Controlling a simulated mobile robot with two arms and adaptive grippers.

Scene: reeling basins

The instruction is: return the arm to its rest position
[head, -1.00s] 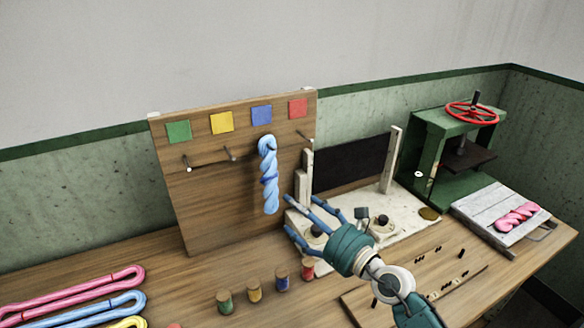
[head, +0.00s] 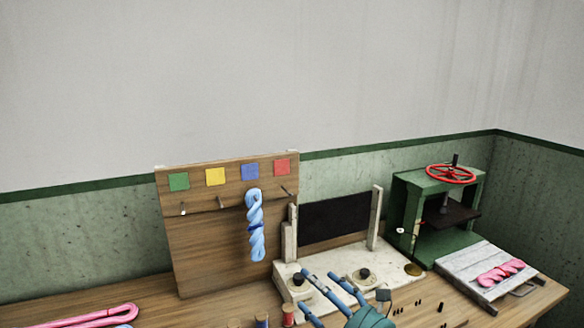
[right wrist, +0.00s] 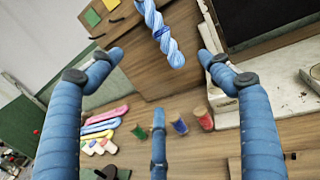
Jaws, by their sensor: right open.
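My right gripper (head: 330,292) is low in the head view, in front of the white base board, with its blue fingers apart and nothing between them. In the right wrist view its fingers (right wrist: 160,62) are spread wide and empty. A twisted light-blue skein (head: 255,225) hangs on the wooden peg board (head: 200,245) below the blue square. It also shows in the right wrist view (right wrist: 160,35), beyond the fingertips and apart from them. My left gripper is not in view.
A white base board (head: 325,290) with round knobs and a dark panel stands right of the peg board. A green press (head: 430,245) with a red wheel is further right, beside a grey slatted tray (head: 455,265) holding a pink skein (head: 500,273). Small spools (right wrist: 190,122) and loose skeins (right wrist: 105,122) lie on the table.

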